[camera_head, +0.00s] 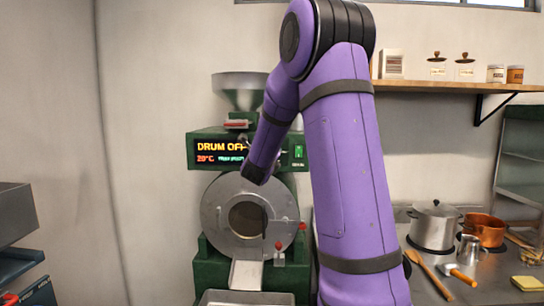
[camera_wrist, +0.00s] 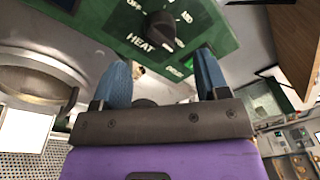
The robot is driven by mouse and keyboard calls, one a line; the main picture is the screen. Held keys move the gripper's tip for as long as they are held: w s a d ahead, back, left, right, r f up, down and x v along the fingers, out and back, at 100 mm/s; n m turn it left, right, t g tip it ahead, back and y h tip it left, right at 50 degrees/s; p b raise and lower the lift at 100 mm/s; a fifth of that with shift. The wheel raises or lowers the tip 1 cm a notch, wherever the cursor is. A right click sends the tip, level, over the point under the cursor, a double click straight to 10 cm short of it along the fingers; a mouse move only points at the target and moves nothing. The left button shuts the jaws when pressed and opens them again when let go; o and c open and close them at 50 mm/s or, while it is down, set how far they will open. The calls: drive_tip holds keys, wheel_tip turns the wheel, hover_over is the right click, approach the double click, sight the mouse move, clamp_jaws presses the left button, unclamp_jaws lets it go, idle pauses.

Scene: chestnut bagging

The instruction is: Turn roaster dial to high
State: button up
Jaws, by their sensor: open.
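The roaster (camera_head: 207,150) is a green machine with a round metal drum front, and its display reads "DRUM OFF". In the wrist view, its green panel (camera_wrist: 110,25) carries a black dial (camera_wrist: 160,28) next to the word HEAT, with OFF and MID marks around it. I cannot tell which mark the dial points to. My gripper (camera_wrist: 160,70) is open, with two blue fingers spread apart and tips near the panel's lower edge. The dial is beyond the fingertips, not between them.
A metal hopper (camera_head: 240,90) tops the roaster and a metal tray (camera_head: 245,298) is below its chute. On the right counter are a steel pot (camera_head: 435,228), a copper pan (camera_head: 484,232) and wooden utensils. A wall shelf (camera_head: 450,87) holds jars.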

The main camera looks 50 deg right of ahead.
drive_tip(key=v, duration=0.4)
drive_tip(key=shift+s+a, duration=0.2)
drive_tip(key=shift+a, duration=0.15)
